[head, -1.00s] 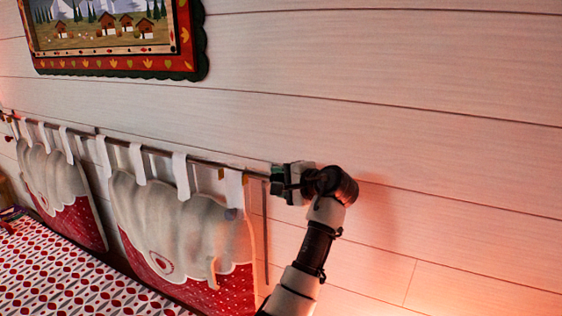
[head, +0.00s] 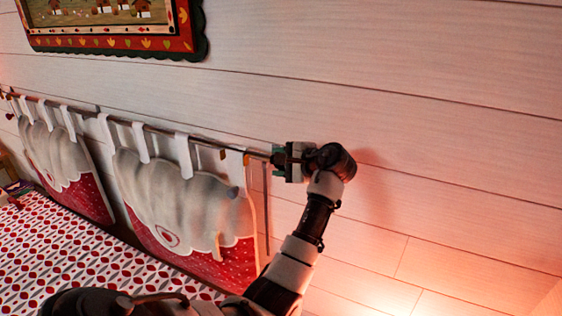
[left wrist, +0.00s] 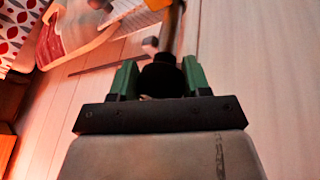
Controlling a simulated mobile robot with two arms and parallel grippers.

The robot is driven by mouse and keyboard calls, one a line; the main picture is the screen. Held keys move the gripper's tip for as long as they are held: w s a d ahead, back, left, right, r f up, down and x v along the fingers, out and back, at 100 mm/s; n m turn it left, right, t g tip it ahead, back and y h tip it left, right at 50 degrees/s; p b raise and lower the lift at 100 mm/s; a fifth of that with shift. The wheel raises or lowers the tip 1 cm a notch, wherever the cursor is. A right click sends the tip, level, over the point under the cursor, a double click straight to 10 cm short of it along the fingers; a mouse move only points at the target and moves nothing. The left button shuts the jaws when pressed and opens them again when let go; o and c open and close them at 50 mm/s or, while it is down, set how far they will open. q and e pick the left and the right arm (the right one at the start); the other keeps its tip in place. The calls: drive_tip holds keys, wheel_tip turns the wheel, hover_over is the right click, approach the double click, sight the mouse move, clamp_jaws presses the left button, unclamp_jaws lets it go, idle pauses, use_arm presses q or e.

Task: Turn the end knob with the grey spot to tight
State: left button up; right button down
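The curtain rod (head: 210,143) runs along the white plank wall, and its right end reaches my left gripper (head: 278,156). In the left wrist view, a dark round end knob (left wrist: 162,76) sits between the two green fingers of my left gripper (left wrist: 160,78). The knob fills the gap, and the fingers appear shut on it. The rod (left wrist: 171,28) extends away behind the knob. I cannot see the grey spot in either view. The fingers mostly hide the knob in the head view. My right gripper is not in view.
Red and white curtain panels (head: 182,205) hang from the rod by white loops, left of my gripper. A framed picture (head: 120,30) hangs above. A red-patterned cloth surface (head: 60,255) lies below left. The wall to the right is clear.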

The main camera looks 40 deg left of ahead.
use_arm(q)
drive_tip(key=o, duration=0.4)
drive_tip(key=b+v, duration=0.4)
drive_tip(key=v, duration=0.7)
drive_tip(key=shift+a+f, duration=0.1)
